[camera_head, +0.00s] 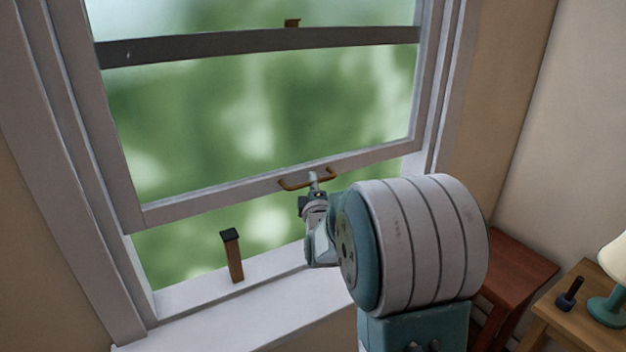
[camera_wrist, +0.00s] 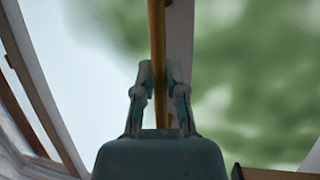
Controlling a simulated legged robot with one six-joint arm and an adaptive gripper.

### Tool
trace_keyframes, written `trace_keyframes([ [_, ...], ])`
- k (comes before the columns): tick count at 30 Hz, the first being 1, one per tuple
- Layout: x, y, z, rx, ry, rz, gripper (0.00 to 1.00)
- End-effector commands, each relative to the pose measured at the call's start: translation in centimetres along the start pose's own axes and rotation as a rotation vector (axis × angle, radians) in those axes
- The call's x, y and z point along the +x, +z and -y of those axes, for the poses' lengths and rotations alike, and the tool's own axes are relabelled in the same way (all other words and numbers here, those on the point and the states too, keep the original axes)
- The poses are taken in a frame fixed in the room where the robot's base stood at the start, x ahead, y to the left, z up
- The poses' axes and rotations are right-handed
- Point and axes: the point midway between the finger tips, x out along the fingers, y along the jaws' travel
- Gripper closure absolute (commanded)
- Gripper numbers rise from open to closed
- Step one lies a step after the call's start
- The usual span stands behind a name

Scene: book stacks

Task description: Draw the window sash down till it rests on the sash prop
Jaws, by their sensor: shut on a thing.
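The window sash (camera_head: 215,202) is partly raised, with an open gap between its bottom rail and the sill. A brass handle (camera_head: 295,184) is fixed to the bottom rail. The sash prop (camera_head: 233,258), a brown upright post with a dark top, stands on the sill to the left of my gripper, below the rail and apart from it. My gripper (camera_head: 316,180) is shut on the handle. In the wrist view the handle (camera_wrist: 157,45) passes between the two fingers of my gripper (camera_wrist: 159,78). My arm hides part of the sill.
The white sill (camera_head: 215,312) runs below the window, and the frame (camera_head: 85,130) rises at the left. At the right stand a red-brown table (camera_head: 515,275) and a wooden table with a teal lamp (camera_head: 607,308).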

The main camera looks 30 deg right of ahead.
Motion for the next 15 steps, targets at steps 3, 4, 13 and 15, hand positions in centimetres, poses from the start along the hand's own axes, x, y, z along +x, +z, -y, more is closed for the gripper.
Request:
trace_keyframes([
  [3,-0.8,0.2,3.8,-0.002,-0.03,0.0,1.0],
  [4,-0.9,0.3,4.5,-0.002,-0.031,0.0,1.0],
  [13,-1.9,0.7,9.4,-0.002,-0.025,0.0,1.0],
  [15,-2.0,0.7,9.9,-0.002,-0.025,0.0,1.0],
])
